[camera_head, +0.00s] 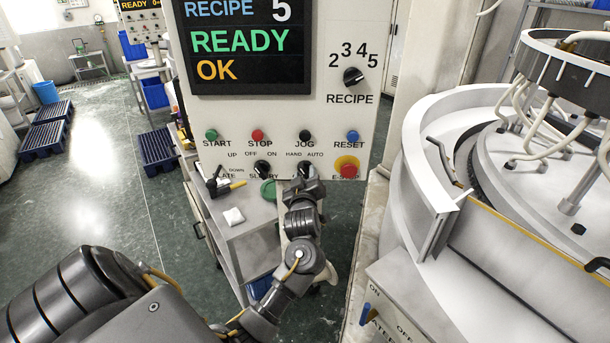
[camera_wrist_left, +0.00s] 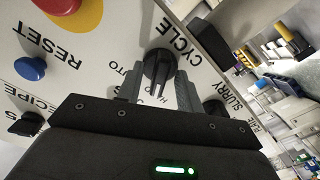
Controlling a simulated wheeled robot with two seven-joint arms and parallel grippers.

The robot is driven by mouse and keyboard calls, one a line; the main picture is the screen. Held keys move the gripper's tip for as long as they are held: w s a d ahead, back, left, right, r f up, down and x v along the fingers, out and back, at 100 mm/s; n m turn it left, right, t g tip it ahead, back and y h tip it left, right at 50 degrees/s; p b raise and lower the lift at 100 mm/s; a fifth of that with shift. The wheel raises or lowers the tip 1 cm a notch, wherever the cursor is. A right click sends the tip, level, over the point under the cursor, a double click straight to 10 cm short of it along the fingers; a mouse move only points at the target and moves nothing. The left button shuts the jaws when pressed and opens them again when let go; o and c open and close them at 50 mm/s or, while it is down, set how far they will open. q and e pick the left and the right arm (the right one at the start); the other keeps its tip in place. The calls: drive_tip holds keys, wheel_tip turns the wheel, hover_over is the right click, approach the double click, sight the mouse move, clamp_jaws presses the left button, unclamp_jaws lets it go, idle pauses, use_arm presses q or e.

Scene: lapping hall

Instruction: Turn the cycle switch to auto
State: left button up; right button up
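The cycle switch is a dark round knob (camera_wrist_left: 158,66) under its CYCLE label in the left wrist view, with HAND and AUTO lettering beside it. In the head view my left gripper covers most of it, below the HAND AUTO marks. My left gripper (camera_head: 304,178) is up against the lower part of the control panel (camera_head: 300,113). In the left wrist view its two fingers (camera_wrist_left: 161,90) are apart, one on each side of the knob, with a visible gap between them. I cannot tell whether they touch the knob, nor which way it points. My right gripper is not in view.
The red and yellow emergency stop (camera_head: 347,167) is just right of the gripper, and the slurry switch (camera_head: 262,167) just left. The blue reset button (camera_head: 352,136) is above. A grey cart (camera_head: 245,235) stands below the panel; the lapping machine (camera_head: 425,160) is at right.

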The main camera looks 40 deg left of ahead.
use_arm(q)
drive_tip(key=shift+c, duration=0.8)
clamp_jaws()
